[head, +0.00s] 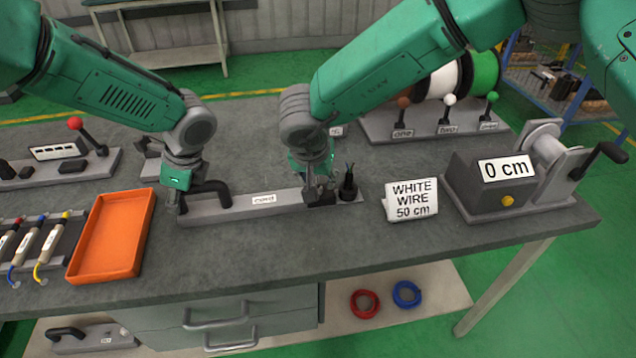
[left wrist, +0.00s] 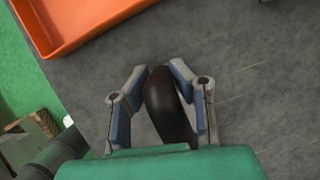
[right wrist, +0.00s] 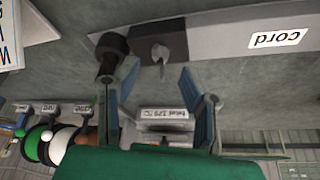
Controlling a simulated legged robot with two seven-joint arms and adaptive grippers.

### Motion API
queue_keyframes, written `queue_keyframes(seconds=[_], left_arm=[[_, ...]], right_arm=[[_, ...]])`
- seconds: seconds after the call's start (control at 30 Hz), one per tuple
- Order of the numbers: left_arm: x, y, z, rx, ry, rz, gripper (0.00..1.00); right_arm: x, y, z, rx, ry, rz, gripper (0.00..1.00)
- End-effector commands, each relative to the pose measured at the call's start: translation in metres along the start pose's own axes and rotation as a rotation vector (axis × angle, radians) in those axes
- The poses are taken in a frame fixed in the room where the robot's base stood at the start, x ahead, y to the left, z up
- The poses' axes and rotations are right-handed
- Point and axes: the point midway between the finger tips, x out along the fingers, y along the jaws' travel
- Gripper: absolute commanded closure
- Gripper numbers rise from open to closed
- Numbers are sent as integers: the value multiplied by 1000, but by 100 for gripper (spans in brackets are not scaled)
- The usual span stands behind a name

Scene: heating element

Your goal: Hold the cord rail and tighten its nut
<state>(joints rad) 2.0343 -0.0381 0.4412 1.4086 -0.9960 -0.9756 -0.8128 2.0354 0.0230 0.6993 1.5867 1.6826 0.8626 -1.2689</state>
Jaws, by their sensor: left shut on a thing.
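The cord rail (head: 236,208) is a long grey bar labelled "cord", lying on the workbench; its label end also shows in the right wrist view (right wrist: 225,35). My left gripper (head: 181,203) is shut on the dark curved handle (left wrist: 165,105) at the rail's left end. The nut (right wrist: 160,53), a small grey winged piece, sits on a dark block at the rail's other end, beside a black upright post (right wrist: 110,52). My right gripper (right wrist: 158,75) is open, its fingers pointing at the block with the nut between their lines. In the head view the gripper partly hides the nut.
An orange tray (head: 110,236) lies left of the rail. A "WHITE WIRE 50 cm" sign (head: 411,199) and a crank box reading 0 cm (head: 490,185) stand to the right. Wire spools (head: 446,85) stand behind. The bench in front of the rail is clear.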

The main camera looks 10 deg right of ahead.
Motion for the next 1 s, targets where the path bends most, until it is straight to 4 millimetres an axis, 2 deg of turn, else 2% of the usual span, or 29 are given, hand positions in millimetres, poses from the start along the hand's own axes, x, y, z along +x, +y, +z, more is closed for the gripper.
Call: queue_keyframes(seconds=[0.03,0.2,0.57,0.6,0.67,1.0], left_arm=[[0,0,0,0,0,-1,100],[0,0,0,0,-1,-1,100],[0,0,0,0,-1,-1,100],[0,0,0,0,-1,-1,100],[0,0,0,0,-1,-1,100],[0,0,0,0,0,-1,100]], right_arm=[[9,0,1,0,-1,1,63],[25,0,0,0,1,0,63],[29,0,0,-1,2,-1,63],[29,0,0,-1,1,-1,78],[29,0,0,-1,1,-1,99],[29,-1,0,15,1,5,100]])
